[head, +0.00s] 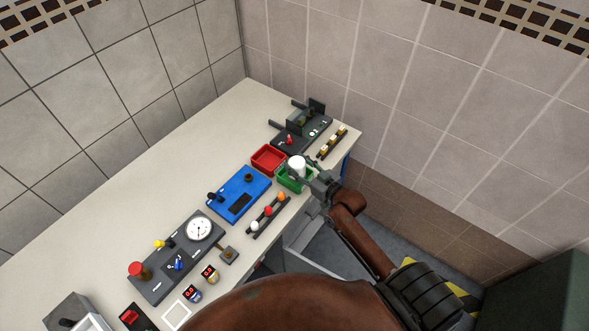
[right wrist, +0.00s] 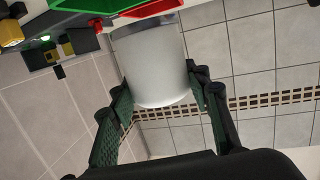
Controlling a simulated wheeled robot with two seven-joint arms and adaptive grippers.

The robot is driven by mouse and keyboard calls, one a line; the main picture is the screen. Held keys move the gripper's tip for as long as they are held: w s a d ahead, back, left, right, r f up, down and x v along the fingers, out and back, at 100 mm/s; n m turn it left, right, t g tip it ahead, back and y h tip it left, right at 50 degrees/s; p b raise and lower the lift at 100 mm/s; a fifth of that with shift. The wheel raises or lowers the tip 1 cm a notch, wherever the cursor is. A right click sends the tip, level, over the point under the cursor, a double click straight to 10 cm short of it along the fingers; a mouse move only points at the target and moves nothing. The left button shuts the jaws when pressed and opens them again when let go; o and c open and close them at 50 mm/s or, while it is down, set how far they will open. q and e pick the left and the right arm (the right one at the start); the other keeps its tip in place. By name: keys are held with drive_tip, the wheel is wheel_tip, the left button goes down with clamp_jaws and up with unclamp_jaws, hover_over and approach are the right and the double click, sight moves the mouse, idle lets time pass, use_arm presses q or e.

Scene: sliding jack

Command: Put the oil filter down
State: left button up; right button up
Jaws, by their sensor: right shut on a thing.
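The oil filter is a white cylinder (head: 297,164) in the head view, at the tip of my right gripper (head: 309,178). It is over or beside the green tray (head: 290,181); whether it touches the tray I cannot tell. In the right wrist view the white filter (right wrist: 155,65) sits between the two dark fingers of my right gripper (right wrist: 160,100), with a grey band at its far end. The right gripper is shut on it. The green tray (right wrist: 85,4) shows at the top edge of that view. My left gripper is not in view.
A red tray (head: 268,158) stands behind the green one. A dark sliding-jack fixture (head: 301,130) and a rack of small pale pieces (head: 332,142) stand at the far right. A blue panel (head: 238,195) and a rack of coloured balls (head: 268,212) lie nearer. The table's left back is clear.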

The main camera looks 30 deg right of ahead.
drive_tip(key=w+f, duration=0.2)
drive_tip(key=f, duration=0.1)
drive_tip(key=w+d+f, duration=0.1)
drive_tip(key=shift+w+f, duration=0.25)
drive_tip(key=shift+f, duration=0.15)
drive_tip(key=shift+d+f, duration=0.1)
drive_tip(key=shift+f, duration=1.45)
drive_tip(key=shift+f, duration=0.1)
drive_tip(key=o, duration=1.3)
drive_tip(key=shift+s, duration=0.35)
drive_tip(key=b+v, duration=0.1)
drive_tip(key=v, duration=1)
drive_tip(key=shift+s+d, duration=0.1)
drive_tip(key=shift+s, duration=0.05)
